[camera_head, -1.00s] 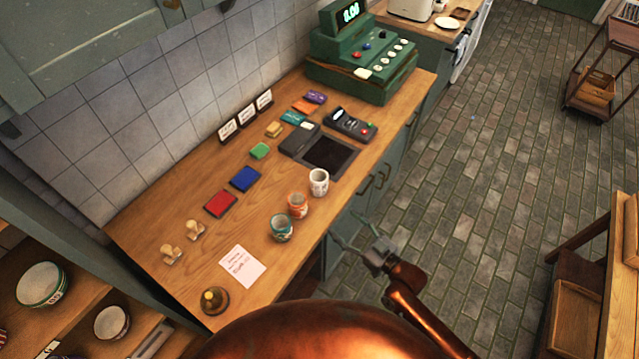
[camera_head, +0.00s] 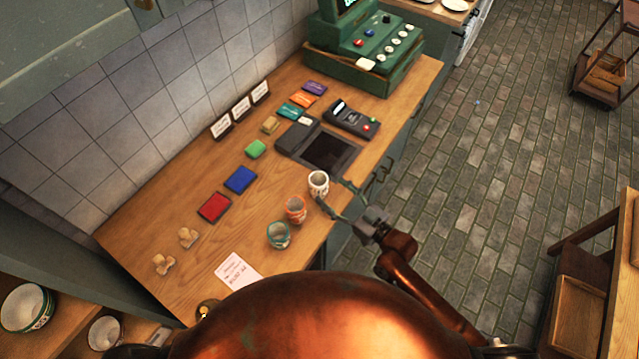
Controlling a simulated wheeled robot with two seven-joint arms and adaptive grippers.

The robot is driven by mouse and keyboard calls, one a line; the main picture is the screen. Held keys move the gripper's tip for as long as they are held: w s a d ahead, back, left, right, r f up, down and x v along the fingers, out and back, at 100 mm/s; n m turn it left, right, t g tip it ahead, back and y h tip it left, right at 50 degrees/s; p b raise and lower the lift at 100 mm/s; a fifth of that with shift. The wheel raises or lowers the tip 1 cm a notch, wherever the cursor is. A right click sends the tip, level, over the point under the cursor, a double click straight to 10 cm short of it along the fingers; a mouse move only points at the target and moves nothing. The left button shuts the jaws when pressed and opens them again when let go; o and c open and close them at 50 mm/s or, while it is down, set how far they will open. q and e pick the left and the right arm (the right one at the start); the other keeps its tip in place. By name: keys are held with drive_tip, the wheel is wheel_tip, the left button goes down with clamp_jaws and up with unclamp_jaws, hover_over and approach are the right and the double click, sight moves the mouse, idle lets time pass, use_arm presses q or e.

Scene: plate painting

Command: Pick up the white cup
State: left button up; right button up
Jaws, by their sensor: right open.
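The white cup (camera_head: 318,183) stands upright on the wooden counter, near its front edge, just below the dark pad. My right gripper (camera_head: 338,196) is open, its two fingers reaching in from the right at the cup. One finger is at the cup's upper right, the other at its lower right. I cannot tell whether they touch it. An orange cup (camera_head: 295,209) and a teal-rimmed cup (camera_head: 278,235) stand in a row to the lower left of the white cup. My left gripper is not in view.
A card reader (camera_head: 351,118) and a green cash register (camera_head: 362,60) stand further back. Bare counter lies between the cups and pads.

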sight(325, 190)
drive_tip(key=x, duration=0.5)
drive_tip(key=shift+s+a+r+p, duration=0.1)
drive_tip(key=shift+s+a+p, duration=0.25)
drive_tip(key=shift+w+a, duration=0.15)
drive_tip(key=shift+a, duration=0.1)
drive_tip(key=shift+w+a, duration=0.1)
drive_tip(key=shift+w, duration=0.05)
drive_tip(key=shift+c, duration=0.5)
drive_tip(key=c, duration=1.3)
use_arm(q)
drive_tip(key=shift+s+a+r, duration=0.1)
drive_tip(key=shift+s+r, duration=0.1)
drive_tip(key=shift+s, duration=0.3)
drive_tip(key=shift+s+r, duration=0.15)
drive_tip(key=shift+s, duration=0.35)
